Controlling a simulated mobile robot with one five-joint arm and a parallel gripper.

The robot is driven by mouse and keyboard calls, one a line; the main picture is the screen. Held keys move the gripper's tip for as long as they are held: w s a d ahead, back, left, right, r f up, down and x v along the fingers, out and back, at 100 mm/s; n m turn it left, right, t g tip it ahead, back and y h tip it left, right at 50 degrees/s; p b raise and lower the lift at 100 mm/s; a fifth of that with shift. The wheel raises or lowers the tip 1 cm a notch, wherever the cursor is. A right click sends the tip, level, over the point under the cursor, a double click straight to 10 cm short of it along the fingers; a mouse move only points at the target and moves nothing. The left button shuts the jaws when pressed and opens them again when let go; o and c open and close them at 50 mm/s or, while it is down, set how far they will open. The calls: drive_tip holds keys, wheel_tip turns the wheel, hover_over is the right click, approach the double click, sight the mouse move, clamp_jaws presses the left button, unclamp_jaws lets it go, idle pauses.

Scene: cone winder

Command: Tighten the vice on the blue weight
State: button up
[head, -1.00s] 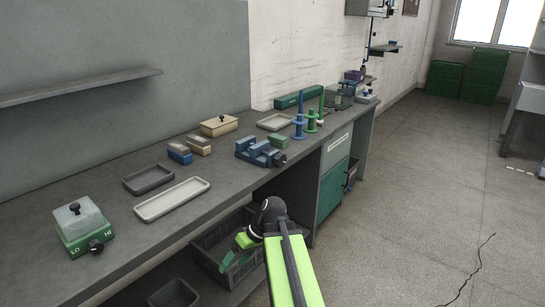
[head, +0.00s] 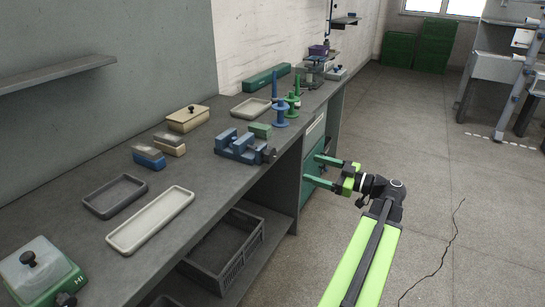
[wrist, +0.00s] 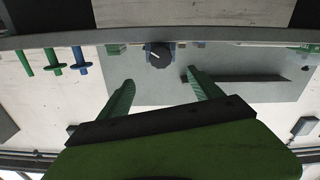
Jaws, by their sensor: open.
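The blue vice (head: 236,148) stands near the front edge of the bench, and its dark round handle knob (head: 268,155) faces the aisle. The knob shows at the top middle of the wrist view (wrist: 159,55), between and beyond my finger tips. My gripper (head: 322,171) is open and empty, in front of the bench and to the right of the vice, fingers toward the bench. Both green fingers spread wide in the wrist view (wrist: 160,77). The knob is apart from them. I cannot make out a separate blue weight between the vice jaws.
A green block (head: 260,130) sits behind the vice. Blue and green spindles (head: 279,112) stand to its right. Trays (head: 150,218) and small boxes (head: 149,156) lie to its left. A dark crate (head: 225,248) is under the bench. The floor at right is open.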

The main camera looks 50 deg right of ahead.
sight(273, 156)
drive_tip(key=x, duration=1.5)
drive_tip(key=shift+w, duration=0.2)
